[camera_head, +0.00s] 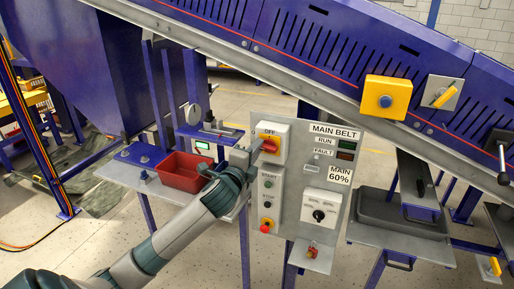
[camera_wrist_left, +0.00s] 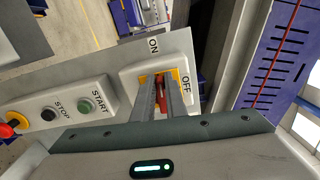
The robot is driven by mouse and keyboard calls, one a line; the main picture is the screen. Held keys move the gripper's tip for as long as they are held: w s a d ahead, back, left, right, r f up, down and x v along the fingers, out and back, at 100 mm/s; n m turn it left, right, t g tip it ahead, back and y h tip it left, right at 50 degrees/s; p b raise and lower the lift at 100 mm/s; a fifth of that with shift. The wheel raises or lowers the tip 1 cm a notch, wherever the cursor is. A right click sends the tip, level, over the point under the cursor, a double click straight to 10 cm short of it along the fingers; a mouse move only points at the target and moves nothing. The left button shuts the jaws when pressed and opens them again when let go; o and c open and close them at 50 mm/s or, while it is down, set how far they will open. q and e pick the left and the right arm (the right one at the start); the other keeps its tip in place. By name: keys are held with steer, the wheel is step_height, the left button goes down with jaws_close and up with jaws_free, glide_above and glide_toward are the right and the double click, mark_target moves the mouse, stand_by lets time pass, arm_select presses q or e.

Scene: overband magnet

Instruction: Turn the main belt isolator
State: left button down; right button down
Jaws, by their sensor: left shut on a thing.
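The main belt isolator (camera_head: 282,130) is a pale box with a yellow plate and a red handle, at the top left of the grey control panel. Its OFF mark shows above the handle in the head view. In the left wrist view the isolator (camera_wrist_left: 127,75) shows ON and OFF marks, and the red handle (camera_wrist_left: 161,88) sits between my fingers. My left gripper (camera_head: 257,148) reaches in from the left and is shut on the red handle; it also shows in the left wrist view (camera_wrist_left: 160,100). Gripper and wrist partly hide the handle. My right gripper is out of view.
Below the isolator are START and STOP buttons and a red emergency stop (camera_head: 266,225). A MAIN BELT sign (camera_head: 335,133), lamps and a black knob (camera_head: 318,215) are to the right. A red tray (camera_head: 182,170) stands left. The inclined blue conveyor (camera_head: 330,50) runs above.

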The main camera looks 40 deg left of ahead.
arm_select(q)
steer(key=shift+f+n, duration=0.15)
steer(key=shift+n, duration=0.35)
steer(key=c, duration=1.8)
jaws_free()
steer(key=shift+s, duration=0.1)
steer(key=p+v, duration=0.2)
steer(key=v, duration=1.5)
steer(key=shift+s+d, duration=0.1)
